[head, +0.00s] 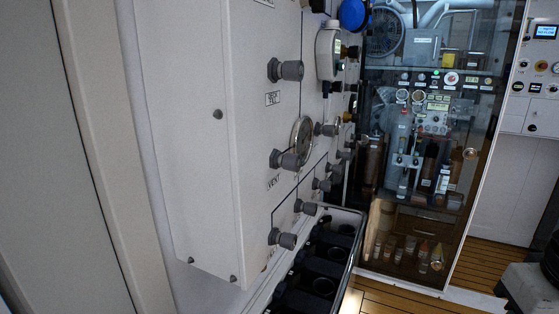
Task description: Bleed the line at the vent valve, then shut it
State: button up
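A white panel (200,140) stands close on the left, seen at a steep angle, with grey knobs on its face. A label reading VENT (273,182) sits just below one grey knob (287,160), which appears to be the vent valve. Whether it is open or shut cannot be told. A round gauge (302,135) is mounted just above and to the right of that knob. My gripper is not in view.
Another grey knob (286,70) is higher on the panel, and one (283,238) is lower. An open rack with dark round slots (310,280) stands below the panel. A glass-fronted cabinet (425,215) is behind. Wooden floor (390,298) shows at lower right.

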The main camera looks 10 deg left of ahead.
aim_at(291, 162)
jog(key=k, duration=1.1)
jog(key=u, duration=0.35)
jog(key=i, duration=0.7)
jog(key=z, duration=0.35)
